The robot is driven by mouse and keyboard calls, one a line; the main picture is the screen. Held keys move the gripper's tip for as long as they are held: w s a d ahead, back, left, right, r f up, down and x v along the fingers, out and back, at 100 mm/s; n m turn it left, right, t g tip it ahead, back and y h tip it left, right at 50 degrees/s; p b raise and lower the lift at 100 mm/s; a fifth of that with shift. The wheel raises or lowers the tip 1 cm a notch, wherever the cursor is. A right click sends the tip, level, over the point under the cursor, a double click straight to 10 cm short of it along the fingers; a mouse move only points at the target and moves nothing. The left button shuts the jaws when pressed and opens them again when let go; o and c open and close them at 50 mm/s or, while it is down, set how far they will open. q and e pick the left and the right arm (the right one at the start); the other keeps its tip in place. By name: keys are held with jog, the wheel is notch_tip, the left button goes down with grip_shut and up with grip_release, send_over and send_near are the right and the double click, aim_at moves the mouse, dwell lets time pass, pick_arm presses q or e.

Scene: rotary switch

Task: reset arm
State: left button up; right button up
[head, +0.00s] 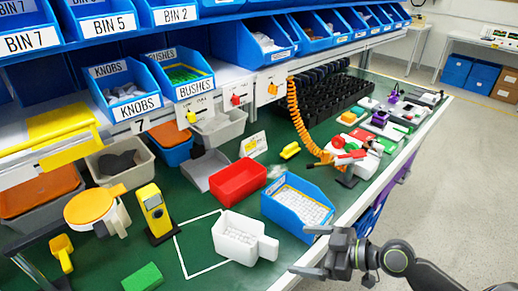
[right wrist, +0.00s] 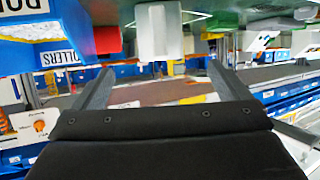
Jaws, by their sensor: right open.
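My right gripper (head: 308,252) is at the lower right of the head view, off the bench's front edge, pointing left towards the white bin. In the right wrist view its two fingers (right wrist: 160,85) are wide apart with nothing between them. The rotary switches are on white plates along the shelf's lower edge: one with a yellow knob (head: 191,116), one with a red knob (head: 236,99) and one with an orange-red knob (head: 272,88). They are well away from the gripper. My left gripper is not in view.
The green bench (head: 205,258) carries a white bin (head: 236,247), a blue bin (head: 290,210), a red bin (head: 238,180) and a yellow device (head: 153,208). Blue shelf bins (head: 118,75) line the back.

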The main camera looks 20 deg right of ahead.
jog(key=s+a+f+m+g+h, duration=0.2)
jog(key=s+f+g+h, duration=0.15)
jog(key=s+f, duration=0.3)
jog(key=s+d+f+m+g+h, duration=0.3)
jog(key=s+d+f+m+h, duration=0.15)
jog(key=s+m+h, duration=0.35)
notch_tip(320, 180, down, 24)
jog(key=s+d+n+g, duration=0.1)
jog(key=d, duration=0.1)
jog(key=s+a+f+g+y, duration=0.1)
jog(key=s+f, duration=1.4)
jog(key=shift+f, duration=0.25)
